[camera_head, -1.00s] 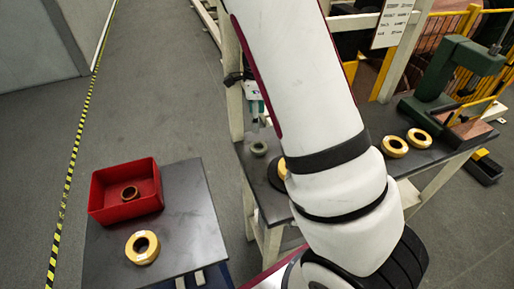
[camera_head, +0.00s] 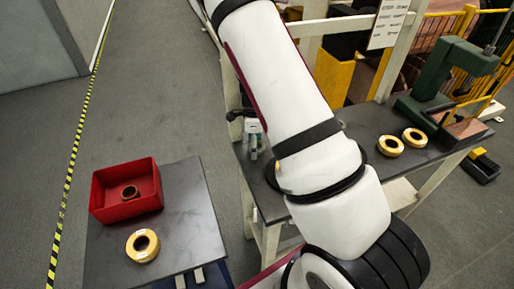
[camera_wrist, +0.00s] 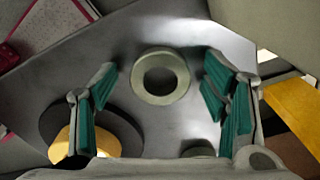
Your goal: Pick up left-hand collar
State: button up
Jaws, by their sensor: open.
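A grey-green ring-shaped collar (camera_wrist: 160,99) lies flat on the dark table in the wrist view, between the lines of my two fingers. A second grey-green round piece (camera_wrist: 197,151) shows partly at the lower edge; I cannot tell from its shape which is the left-hand collar. My gripper (camera_wrist: 160,72) is open and empty, with teal finger pads on both sides of the first collar. In the head view my gripper (camera_head: 253,142) is low over the left end of the far table, and the collars are hidden there.
A black disc (camera_wrist: 116,118) with a yellow piece (camera_wrist: 62,146) lies beside my left finger. Yellow rings (camera_head: 390,146) (camera_head: 415,138) and a green press (camera_head: 445,75) are farther right. A red bin (camera_head: 105,204) and a yellow ring (camera_head: 142,246) are on the near table.

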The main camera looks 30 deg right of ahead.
jog(key=c, duration=1.4)
jog(key=shift+r, duration=0.1)
jog(key=shift+c, duration=0.2)
